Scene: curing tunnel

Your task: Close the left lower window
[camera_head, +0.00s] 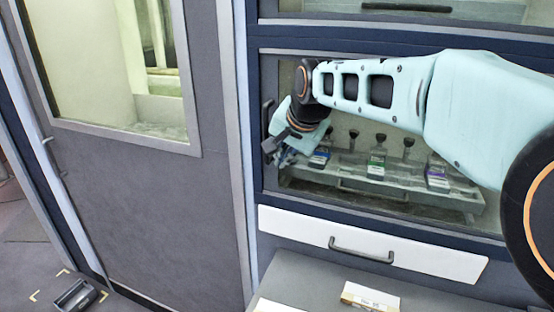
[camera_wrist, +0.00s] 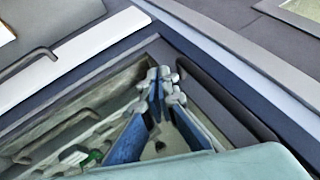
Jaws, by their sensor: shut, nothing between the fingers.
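The lower window (camera_head: 340,205) is a wide dark-blue framed opening in the head view, with a rack of bottles visible inside. I cannot tell how far its pane stands open. A dark vertical handle (camera_head: 267,117) is at its left edge. My gripper (camera_head: 280,158) is at the left side of the window, just below and beside this handle; contact cannot be made out. In the wrist view my gripper (camera_wrist: 161,76) has its blue fingers brought together at the tips, with nothing between them. A dark bar (camera_wrist: 222,105) runs along the frame just right of the fingers there.
A grey rack (camera_head: 400,180) inside holds several dark-capped bottles. Below the window is a white drawer (camera_head: 300,228) with a dark handle. A grey door (camera_head: 150,210) with a pane is on the left. A small box (camera_head: 370,297) lies on the grey surface below.

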